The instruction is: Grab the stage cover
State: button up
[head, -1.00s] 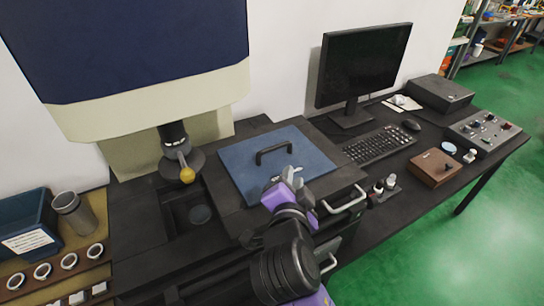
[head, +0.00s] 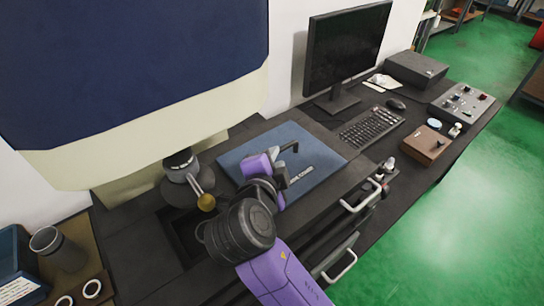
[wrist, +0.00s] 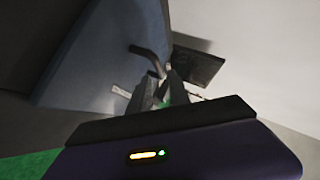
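The stage cover (head: 318,158) is a flat blue plate with white lettering and a black bar handle (head: 291,147). It lies on the dark bench beside the big machine. My gripper (head: 282,166) is over the cover at the handle and hides part of both. In the wrist view the blue cover (wrist: 100,60) fills the upper left. The handle (wrist: 148,56) runs down toward the gap between my fingertips (wrist: 160,88). The fingers look apart, with a gap between them. I cannot tell whether they touch the handle.
The machine's lens column with a brass knob (head: 206,202) stands left of my gripper. A monitor (head: 345,50), keyboard (head: 370,127) and brown box (head: 425,144) are to the right. A grey cup (head: 57,248) stands far left.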

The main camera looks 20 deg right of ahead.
aim_at(281, 148)
jog(key=shift+p+x, duration=0.35)
jog(key=shift+x, duration=1.15)
jog(key=p+x, duration=0.1)
jog(key=x, duration=0.4)
jog(key=shift+s+f, duration=0.1)
jog(key=shift+f, duration=0.05)
jog(key=shift+c, duration=0.4)
grip_shut()
